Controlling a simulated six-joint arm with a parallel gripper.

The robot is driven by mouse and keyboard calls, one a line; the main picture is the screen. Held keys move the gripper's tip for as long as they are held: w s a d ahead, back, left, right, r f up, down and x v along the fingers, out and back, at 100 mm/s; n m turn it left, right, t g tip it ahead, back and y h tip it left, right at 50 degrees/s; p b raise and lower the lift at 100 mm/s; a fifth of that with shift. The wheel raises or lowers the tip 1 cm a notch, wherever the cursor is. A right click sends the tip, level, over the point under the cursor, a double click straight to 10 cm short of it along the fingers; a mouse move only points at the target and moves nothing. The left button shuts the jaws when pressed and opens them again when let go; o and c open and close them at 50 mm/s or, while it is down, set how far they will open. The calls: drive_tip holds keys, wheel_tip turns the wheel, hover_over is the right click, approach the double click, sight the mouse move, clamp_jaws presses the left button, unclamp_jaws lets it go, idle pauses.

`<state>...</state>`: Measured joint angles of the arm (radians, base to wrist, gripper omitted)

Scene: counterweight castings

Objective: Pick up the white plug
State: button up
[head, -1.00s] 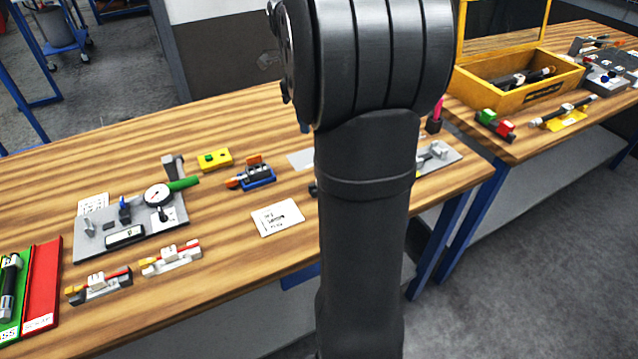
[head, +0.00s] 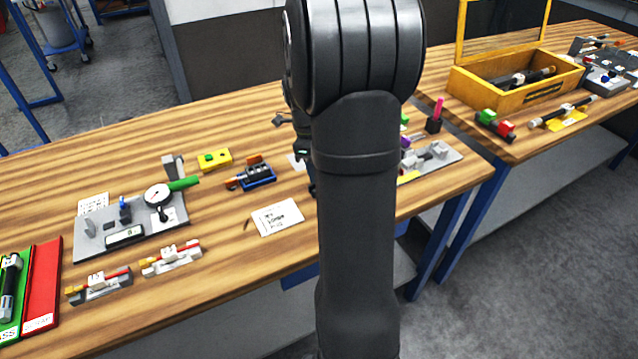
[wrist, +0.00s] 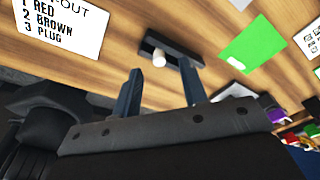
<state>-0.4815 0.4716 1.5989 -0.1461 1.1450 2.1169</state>
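In the wrist view a small white cylinder, the white plug by its look (wrist: 159,58), stands at a dark bar-shaped holder (wrist: 158,41) on the wooden table. My gripper (wrist: 160,68) is open, with its two blue-grey fingers apart. The plug appears between and beyond the fingertips, and nothing is held. In the head view my arm hides the plug, and only dark parts of my wrist show left of the arm link.
A printed card listing red, brown and plug (wrist: 62,25) lies left of the holder, and a green card (wrist: 253,44) lies to its right. A gauge fixture (head: 100,240), a yellow block (head: 215,158) and a grey fixture plate (head: 440,163) stand on the table (head: 225,240).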

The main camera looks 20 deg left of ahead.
drive_tip(key=shift+d+f, duration=0.2)
drive_tip(key=shift+f, duration=1.25)
clamp_jaws()
drive_tip(key=shift+r, duration=0.15)
wheel_tip(320, 180, up, 4)
drive_tip(key=shift+d+r, duration=0.15)
drive_tip(key=s+d+r, duration=0.2)
drive_tip(key=d+r, duration=0.4)
drive_tip(key=d, duration=0.5)
drive_tip(key=w+a+n+t+y, duration=0.1)
drive_tip(key=w+a+n+y, duration=0.1)
drive_tip(key=a+n, duration=2.3)
drive_tip(key=shift+w+a+f+y, duration=0.35)
drive_tip(key=shift+a+f+y, duration=0.05)
drive_tip(key=shift+a, duration=0.55)
